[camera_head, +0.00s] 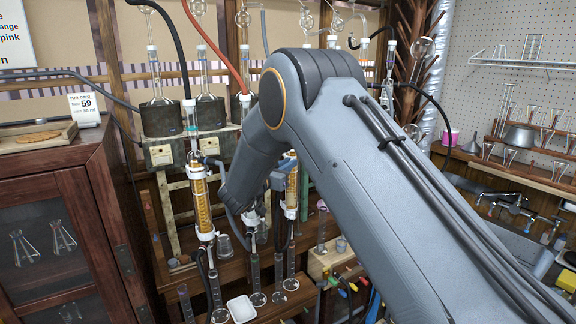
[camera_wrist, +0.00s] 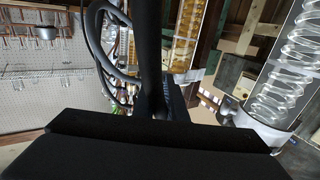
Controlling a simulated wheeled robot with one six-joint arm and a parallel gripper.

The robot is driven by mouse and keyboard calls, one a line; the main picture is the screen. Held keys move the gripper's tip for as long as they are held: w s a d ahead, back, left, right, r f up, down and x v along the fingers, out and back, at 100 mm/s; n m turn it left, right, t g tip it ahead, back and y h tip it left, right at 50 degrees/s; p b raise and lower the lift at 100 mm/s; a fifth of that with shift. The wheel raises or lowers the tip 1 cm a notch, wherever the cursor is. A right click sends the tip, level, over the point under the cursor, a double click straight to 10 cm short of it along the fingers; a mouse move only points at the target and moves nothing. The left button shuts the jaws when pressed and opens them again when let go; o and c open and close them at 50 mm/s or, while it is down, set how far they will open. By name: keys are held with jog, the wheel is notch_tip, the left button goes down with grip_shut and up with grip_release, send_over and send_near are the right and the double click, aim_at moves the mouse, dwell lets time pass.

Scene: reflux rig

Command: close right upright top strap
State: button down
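My gripper (camera_head: 240,196) is low behind my forearm, between two upright condenser columns. Its fingers cannot be made out. The left column (camera_head: 203,205) has an amber coil and white bands at top and bottom. The right column (camera_head: 291,183) is partly covered by my arm; a white band (camera_head: 290,212) shows low on it, and its top is hidden. In the wrist view, my black gripper body fills the bottom. A clear coiled glass column (camera_wrist: 290,75) with a white band (camera_wrist: 264,124) is close at right, and an amber column (camera_wrist: 187,35) stands behind. I cannot tell which strap is the right upright's top one.
A wooden cabinet (camera_head: 62,215) stands at left. Flasks on dark heating mantles (camera_head: 162,118) stand behind the columns. Dark and red hoses hang around the rig. A small white dish (camera_head: 241,309) sits below. A pegboard wall (camera_head: 510,35) and glassware shelves are at right.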

jog(key=w+d+n+g+y+b, duration=0.2)
jog(key=n+y+b, duration=0.3)
jog(key=y, duration=0.6)
jog(key=w+d+n+g+y+b, duration=0.2)
jog(key=w+d+n+y+b, duration=0.3)
jog(key=n+y, duration=0.5)
jog(key=shift+w+d+y, duration=0.25)
jog(key=shift+d+y, duration=0.05)
jog(key=shift+y, duration=0.2)
jog(key=shift+n, duration=0.3)
jog(key=c, duration=1.8)
grip_release()
jog(key=shift+a, duration=0.1)
